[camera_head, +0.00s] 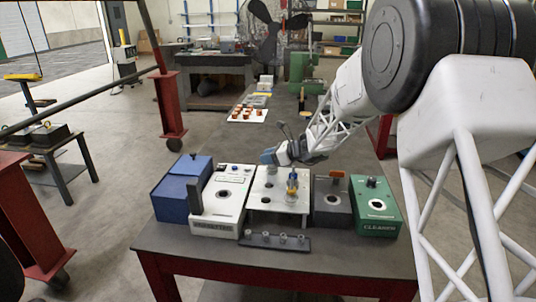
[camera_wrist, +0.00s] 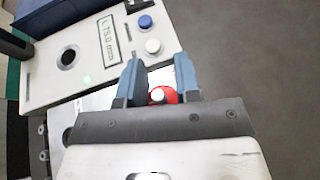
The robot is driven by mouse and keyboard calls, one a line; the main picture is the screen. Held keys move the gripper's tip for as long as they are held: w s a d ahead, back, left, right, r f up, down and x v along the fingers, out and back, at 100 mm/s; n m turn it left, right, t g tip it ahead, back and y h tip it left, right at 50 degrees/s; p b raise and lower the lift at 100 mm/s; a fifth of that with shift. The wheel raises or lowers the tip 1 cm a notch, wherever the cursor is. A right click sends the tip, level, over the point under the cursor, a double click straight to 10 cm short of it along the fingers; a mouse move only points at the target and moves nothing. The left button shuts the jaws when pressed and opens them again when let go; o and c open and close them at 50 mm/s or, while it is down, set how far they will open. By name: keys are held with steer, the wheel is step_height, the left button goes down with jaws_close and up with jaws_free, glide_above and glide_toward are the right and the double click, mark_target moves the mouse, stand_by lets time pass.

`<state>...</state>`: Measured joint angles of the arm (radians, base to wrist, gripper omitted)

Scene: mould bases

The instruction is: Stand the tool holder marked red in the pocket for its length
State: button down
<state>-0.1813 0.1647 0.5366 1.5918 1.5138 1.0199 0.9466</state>
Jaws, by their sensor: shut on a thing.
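My gripper (camera_wrist: 158,85) is shut on the tool holder marked red (camera_wrist: 170,96), which shows as a red rim with a pale knob between the two blue-grey fingers. Most of the holder is hidden by the gripper. In the head view my gripper (camera_head: 268,157) is over the back of the white pocket stand (camera_head: 258,206); the holder cannot be made out there. The stand has dark round pockets on its left side, and a blue and yellow piece (camera_head: 292,182) stands upright on its right side. The white measuring box (camera_head: 220,205) shows "L 75.0 mm" on its display (camera_wrist: 109,40).
A blue box (camera_head: 180,190) stands left of the measuring box. A dark grey box (camera_head: 331,205) and a green cleaner box (camera_head: 374,208) stand right of the stand. A dark strip (camera_head: 275,243) with several small pale pieces lies in front. The front table edge is clear.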

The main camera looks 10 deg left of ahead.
steer(key=shift+f, duration=0.15)
stand_by(0.3)
steer(key=c, duration=0.8)
jaws_free()
steer(key=shift+f, duration=0.1)
steer(key=shift+o, duration=0.2)
steer(key=shift+d, duration=0.1)
steer(key=shift+v, duration=3.85)
